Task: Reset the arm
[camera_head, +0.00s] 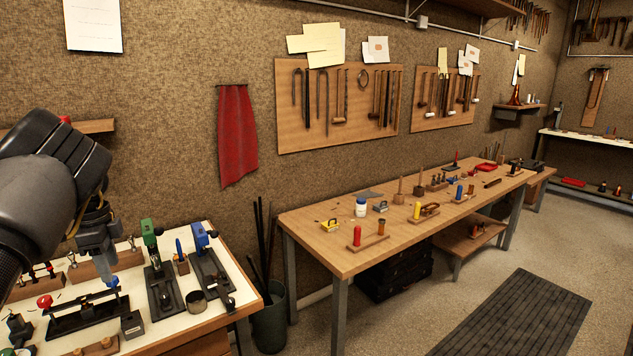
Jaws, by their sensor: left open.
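My left arm (50,175) comes in from the left edge, dark and large in the foreground. Its gripper (106,262) points down over the white-topped bench (222,318) at the lower left. The jaws are open, and I see nothing held between them. Below the fingertips is a black tool fixture (80,317) with a blue knob; whether they touch I cannot tell. My right gripper is out of view.
Close by on the bench stand a green-topped tool (150,234), a blue-topped tool (201,238) and a small metal cup (196,301). A bin with rods (269,325) stands beside the bench. A long wooden worktable (330,248) holds several tools. Floor at the right is open, with a dark mat (525,315).

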